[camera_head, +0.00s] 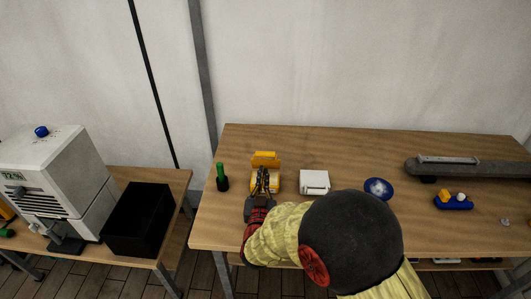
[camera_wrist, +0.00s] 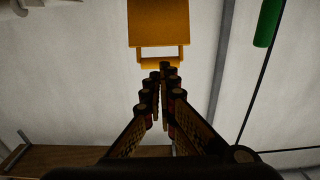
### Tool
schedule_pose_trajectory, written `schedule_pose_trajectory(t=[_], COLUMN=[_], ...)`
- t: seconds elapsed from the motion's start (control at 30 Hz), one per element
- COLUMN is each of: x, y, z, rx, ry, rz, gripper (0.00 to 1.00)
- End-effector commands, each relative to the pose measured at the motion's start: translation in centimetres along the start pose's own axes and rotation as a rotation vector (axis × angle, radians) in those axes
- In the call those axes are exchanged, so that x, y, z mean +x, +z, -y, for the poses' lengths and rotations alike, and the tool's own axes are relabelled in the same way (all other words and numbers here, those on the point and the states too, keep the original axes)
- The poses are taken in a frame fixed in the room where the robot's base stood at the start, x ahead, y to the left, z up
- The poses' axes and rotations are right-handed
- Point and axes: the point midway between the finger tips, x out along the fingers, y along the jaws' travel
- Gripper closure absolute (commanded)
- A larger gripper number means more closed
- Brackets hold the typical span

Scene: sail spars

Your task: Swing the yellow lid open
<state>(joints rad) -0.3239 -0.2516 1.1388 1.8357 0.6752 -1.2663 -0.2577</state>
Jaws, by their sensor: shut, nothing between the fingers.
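The yellow box (camera_head: 275,185) stands near the left end of the table, partly hidden behind my gripper. Its yellow lid (camera_head: 265,159) appears raised, standing up at the back of the box. In the wrist view, which looks upside down, the lid (camera_wrist: 158,22) is a flat yellow panel with a bar handle (camera_wrist: 174,53) along its edge. My gripper (camera_head: 264,172) reaches over the box from the front. In the wrist view my gripper (camera_wrist: 163,72) has its fingertips together and empty, close to the handle. I cannot tell whether they touch it.
A green-handled item (camera_head: 221,177) stands close left of the box. A white box (camera_head: 314,182) is to the right, then a blue round dish (camera_head: 378,188), a blue block piece (camera_head: 453,202) and a long grey bar (camera_head: 470,167). A black bin (camera_head: 138,220) sits on the lower left table.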

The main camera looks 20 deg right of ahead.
Motion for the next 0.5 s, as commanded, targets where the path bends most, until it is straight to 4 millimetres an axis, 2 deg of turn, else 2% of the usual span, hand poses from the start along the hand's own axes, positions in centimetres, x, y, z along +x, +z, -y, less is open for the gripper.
schedule_pose_trajectory(t=[0.5], x=[5.7], y=[0.2], z=[-0.1], rx=[0.001], ry=[0.001], rz=[0.0], gripper=[1.0])
